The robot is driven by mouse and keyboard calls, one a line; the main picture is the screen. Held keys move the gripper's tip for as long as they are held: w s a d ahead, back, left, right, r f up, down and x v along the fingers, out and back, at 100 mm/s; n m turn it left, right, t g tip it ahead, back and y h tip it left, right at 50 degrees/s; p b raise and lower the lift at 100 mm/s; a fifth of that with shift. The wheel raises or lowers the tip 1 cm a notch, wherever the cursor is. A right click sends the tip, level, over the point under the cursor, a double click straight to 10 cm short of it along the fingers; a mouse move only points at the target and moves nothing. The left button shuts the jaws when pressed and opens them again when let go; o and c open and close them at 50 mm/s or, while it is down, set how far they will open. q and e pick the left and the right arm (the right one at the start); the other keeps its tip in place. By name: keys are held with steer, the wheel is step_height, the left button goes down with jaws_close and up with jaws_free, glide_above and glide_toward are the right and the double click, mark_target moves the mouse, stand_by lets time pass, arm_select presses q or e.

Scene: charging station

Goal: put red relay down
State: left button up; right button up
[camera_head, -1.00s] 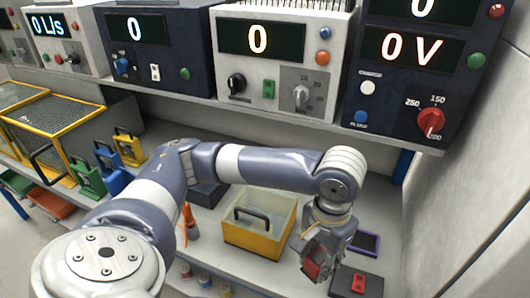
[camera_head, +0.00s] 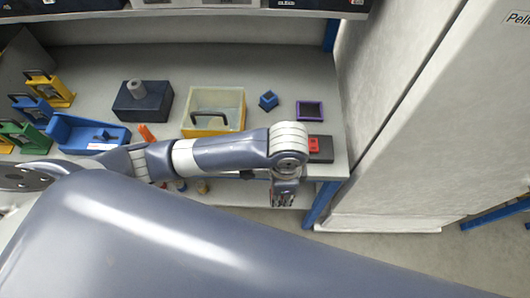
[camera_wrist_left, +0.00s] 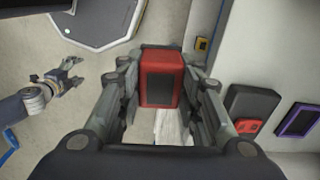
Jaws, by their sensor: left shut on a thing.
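The red relay (camera_wrist_left: 160,78), a red block with a dark face, is between the fingers of my left gripper (camera_wrist_left: 165,95) in the left wrist view. In the head view my left gripper (camera_head: 284,192) points down at the bench's front edge, near a black block with a red part. The relay cannot be made out there. My right gripper (camera_wrist_left: 79,74) shows at the left of the wrist view, with its fingers apart and empty, over the floor. It is not seen in the head view.
The grey bench (camera_head: 170,62) holds a yellow-fronted bin (camera_head: 212,124), a dark box (camera_head: 143,102), a blue tray (camera_head: 88,136), a small blue piece (camera_head: 268,100), a purple-framed square (camera_head: 310,111) and a black block with a red part (camera_head: 313,146). A pale wall (camera_head: 390,110) stands right.

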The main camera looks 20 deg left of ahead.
arm_select(q)
steer(key=shift+s+d+m, duration=0.25)
steer(key=shift+d+m, duration=0.05)
steer(key=shift+d, duration=0.05)
steer(key=shift+w+a+f, duration=0.1)
steer(key=shift+w+f, duration=0.05)
steer(key=w+a+p, duration=0.1)
steer(key=w+a, duration=0.1)
steer(key=w, duration=0.1)
steer(key=w+a+p, duration=0.1)
steer(key=w+a, duration=0.2)
steer(key=w, duration=0.1)
steer(key=w+a+f+p, duration=0.1)
steer(key=w+a, duration=0.1)
steer(key=w, duration=0.2)
steer(key=shift+w+a+f, duration=0.1)
steer(key=shift+w+a, duration=0.05)
steer(key=shift+a, duration=0.1)
steer(key=shift+w+a+f, duration=0.1)
steer(key=shift+w+a, duration=0.2)
steer(key=shift+w, duration=0.2)
steer(key=shift+w+a+p, duration=0.3)
steer(key=shift+w+p, duration=0.1)
step_height(320, 180, down, 3)
steer(key=shift+s+f+p, duration=0.15)
steer(key=shift+f+p, duration=0.05)
steer(key=shift+p, duration=0.3)
steer(key=shift+d+f, duration=0.1)
steer(key=shift+f, duration=0.05)
